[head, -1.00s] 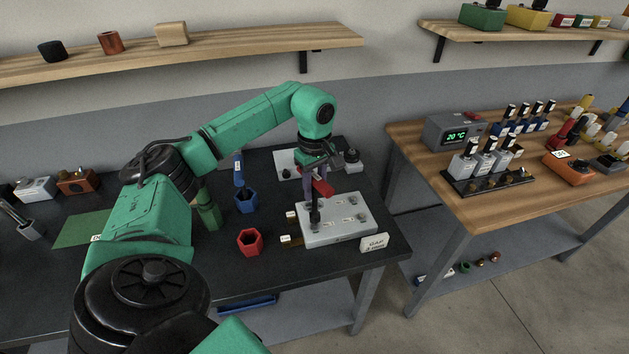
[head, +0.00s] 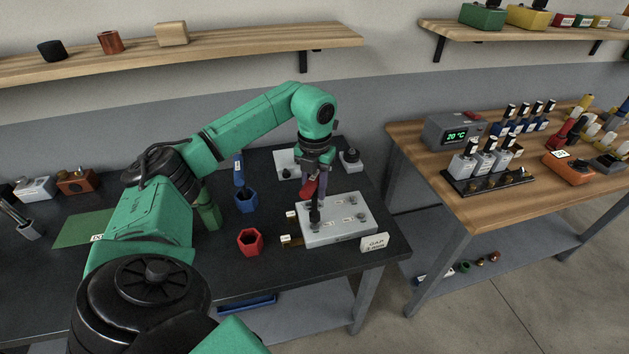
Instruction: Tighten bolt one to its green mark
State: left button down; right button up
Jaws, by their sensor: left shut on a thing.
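A light grey block (head: 345,231) with several bolts and small white labels on its top lies on the dark bench. My left gripper (head: 314,186) points down over the block's left part. It is shut on a tool with a red handle (head: 308,187) and a dark shaft (head: 315,213). The tool's lower end stands at the bolt at the block's left side, so that bolt is covered. A green mark is too small to make out. My right gripper is not in view.
A red hexagonal holder (head: 250,241) stands left of the block, a blue one (head: 246,202) behind it. A white "GAP" card (head: 374,242) stands at the bench's front right. A wooden table (head: 480,206) with bottles is further right, across a gap.

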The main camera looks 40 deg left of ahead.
pick_arm(q)
jog(key=shift+f+b, duration=0.95)
jog(key=shift+f, duration=0.65)
dwell(0.4)
jog(key=m, duration=0.6)
jog(key=shift+m, duration=0.4)
jog(key=m, duration=1.8)
jog(key=shift+w, duration=0.1)
jog(key=m, duration=0.5)
jog(key=shift+m, duration=0.3)
jog(key=shift+n, duration=0.7)
